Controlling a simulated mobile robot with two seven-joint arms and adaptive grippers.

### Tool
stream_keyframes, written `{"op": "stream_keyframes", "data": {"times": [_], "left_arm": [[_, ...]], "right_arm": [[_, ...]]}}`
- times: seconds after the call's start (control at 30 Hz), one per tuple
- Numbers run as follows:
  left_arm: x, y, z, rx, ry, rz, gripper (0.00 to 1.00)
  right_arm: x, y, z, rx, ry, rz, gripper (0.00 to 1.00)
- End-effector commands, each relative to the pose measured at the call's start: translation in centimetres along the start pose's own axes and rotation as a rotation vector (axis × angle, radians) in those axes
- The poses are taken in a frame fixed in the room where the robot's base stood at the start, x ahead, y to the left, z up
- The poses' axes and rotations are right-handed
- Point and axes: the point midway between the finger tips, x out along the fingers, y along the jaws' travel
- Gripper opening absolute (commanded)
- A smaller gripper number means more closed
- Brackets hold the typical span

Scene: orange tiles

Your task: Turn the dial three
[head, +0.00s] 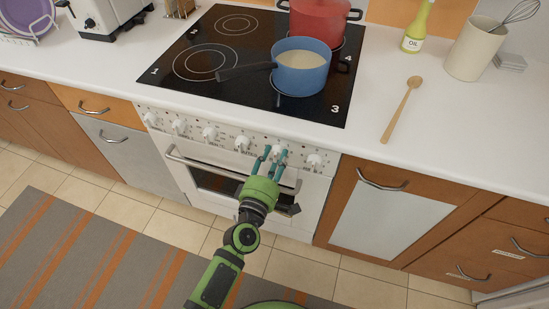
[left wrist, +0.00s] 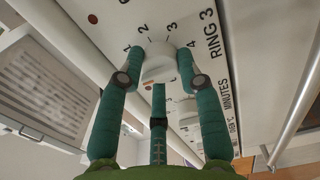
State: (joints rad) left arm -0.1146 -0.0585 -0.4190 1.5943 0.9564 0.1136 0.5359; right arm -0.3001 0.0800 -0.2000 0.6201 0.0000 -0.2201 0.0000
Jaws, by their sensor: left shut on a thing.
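The dial (left wrist: 158,66) is a white knob on the stove's white front panel, with "RING 3" printed beside it and the figures 2, 3 and 4 around it in the left wrist view. In the head view this dial (head: 280,151) is partly hidden by my fingers. My left gripper (head: 275,152) has teal fingers and a green body. In the left wrist view the gripper (left wrist: 160,56) is shut on the dial, one finger on each side. I cannot tell which figure the dial points to. My right gripper is not in view.
Another white knob (head: 314,160) is close on the right, and several more are along the panel to the left. An oven handle (head: 215,165) runs below. A blue pot (head: 301,76) and a red pot (head: 322,22) stand on the black hob (head: 180,87). A wooden spoon (head: 401,108) lies on the counter.

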Motion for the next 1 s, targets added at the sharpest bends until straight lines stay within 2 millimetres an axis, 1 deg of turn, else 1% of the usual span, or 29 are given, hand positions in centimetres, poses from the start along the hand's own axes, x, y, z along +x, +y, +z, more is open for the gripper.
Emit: {"op": "stream_keyframes", "data": {"times": [0.03, 0.07, 0.1, 0.43, 0.53, 0.67, 0.9, 1.0], "left_arm": [[0.2, 0.6, -0.7, 0.003, 0.016, 0.014, 0.03], [0.2, 0.6, -0.7, 0.003, 0.016, 0.014, 0.48], [0.2, 0.5, -0.6, 0.003, 0.015, 0.013, 0.59], [0.0, 0.1, -0.3, 0.003, 0.007, 0.005, 0.59], [-0.7, 0.0, -0.2, 0.003, 0.007, 0.002, 0.59], [-2.8, 0.0, -0.2, 0.003, 0.006, 0.001, 0.59], [-8.0, 0.0, -0.3, 0.004, 0.007, 0.002, 0.59], [-9.7, 0.1, -0.3, 0.003, 0.007, 0.004, 0.59]], "right_arm": [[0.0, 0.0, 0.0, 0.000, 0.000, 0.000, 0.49], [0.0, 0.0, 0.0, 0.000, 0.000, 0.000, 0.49], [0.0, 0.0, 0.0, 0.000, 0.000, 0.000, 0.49], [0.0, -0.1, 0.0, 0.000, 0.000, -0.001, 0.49], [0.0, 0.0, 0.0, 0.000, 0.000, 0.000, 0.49], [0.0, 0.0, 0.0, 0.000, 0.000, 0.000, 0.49], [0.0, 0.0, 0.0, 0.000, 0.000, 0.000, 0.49], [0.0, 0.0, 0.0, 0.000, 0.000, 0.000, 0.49]]}}
